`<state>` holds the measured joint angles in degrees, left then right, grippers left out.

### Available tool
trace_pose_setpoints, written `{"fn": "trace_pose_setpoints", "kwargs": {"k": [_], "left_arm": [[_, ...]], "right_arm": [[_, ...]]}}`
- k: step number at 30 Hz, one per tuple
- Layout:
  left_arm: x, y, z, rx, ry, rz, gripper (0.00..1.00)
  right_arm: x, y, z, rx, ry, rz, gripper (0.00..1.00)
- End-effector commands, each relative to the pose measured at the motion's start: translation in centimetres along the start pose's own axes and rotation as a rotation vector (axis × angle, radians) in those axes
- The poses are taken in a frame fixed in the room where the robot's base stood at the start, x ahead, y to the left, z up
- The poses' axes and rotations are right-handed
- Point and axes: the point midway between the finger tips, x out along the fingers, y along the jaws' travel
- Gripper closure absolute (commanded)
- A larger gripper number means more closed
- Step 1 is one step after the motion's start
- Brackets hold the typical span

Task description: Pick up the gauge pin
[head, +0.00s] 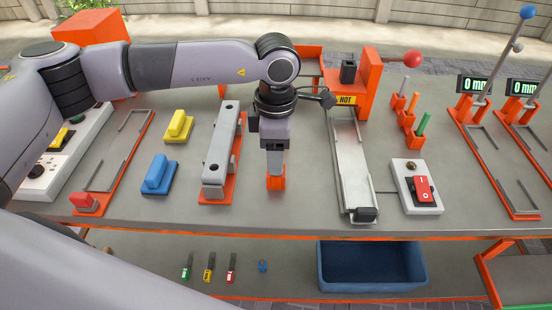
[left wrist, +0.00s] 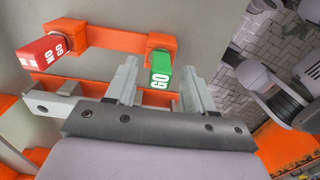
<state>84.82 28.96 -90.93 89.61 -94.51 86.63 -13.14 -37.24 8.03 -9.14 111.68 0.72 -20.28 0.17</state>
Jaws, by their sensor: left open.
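In the left wrist view a red block marked NO GO (left wrist: 53,52) and a green block marked GO (left wrist: 160,70) stick out of an orange holder (left wrist: 110,37). I take these to be the gauge pin's ends; I cannot tell whether they are one piece. My left gripper (left wrist: 163,82) is open, and the green end shows between its fingers, with nothing gripped. In the head view my left gripper (head: 276,178) points down over a small orange stand (head: 275,184) and hides most of it. My right gripper is not in view.
A silver bar on an orange base (head: 220,150) stands just left of the gripper. A switch box (head: 417,187) lies further right. A blue bin (head: 372,268) sits on the lower shelf.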

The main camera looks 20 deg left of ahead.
Motion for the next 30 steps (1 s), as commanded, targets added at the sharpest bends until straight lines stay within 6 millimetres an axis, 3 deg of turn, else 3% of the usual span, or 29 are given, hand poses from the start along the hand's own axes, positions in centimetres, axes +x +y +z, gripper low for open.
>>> {"fn": "trace_pose_setpoints", "kwargs": {"k": [8, 13, 23, 30], "left_arm": [[0.5, 0.0, 0.0, 0.000, -0.001, 0.001, 0.47], [0.5, 0.0, 0.1, 0.000, -0.001, 0.000, 0.99], [0.3, 0.0, 0.1, 0.000, -0.002, 0.001, 1.00], [-1.6, 0.1, 0.1, -0.001, -0.005, 0.004, 1.00]], "right_arm": [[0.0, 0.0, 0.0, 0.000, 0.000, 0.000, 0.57], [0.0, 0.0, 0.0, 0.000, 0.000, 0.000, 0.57], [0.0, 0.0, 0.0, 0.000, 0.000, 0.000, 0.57], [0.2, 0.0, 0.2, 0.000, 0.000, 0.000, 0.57]]}}
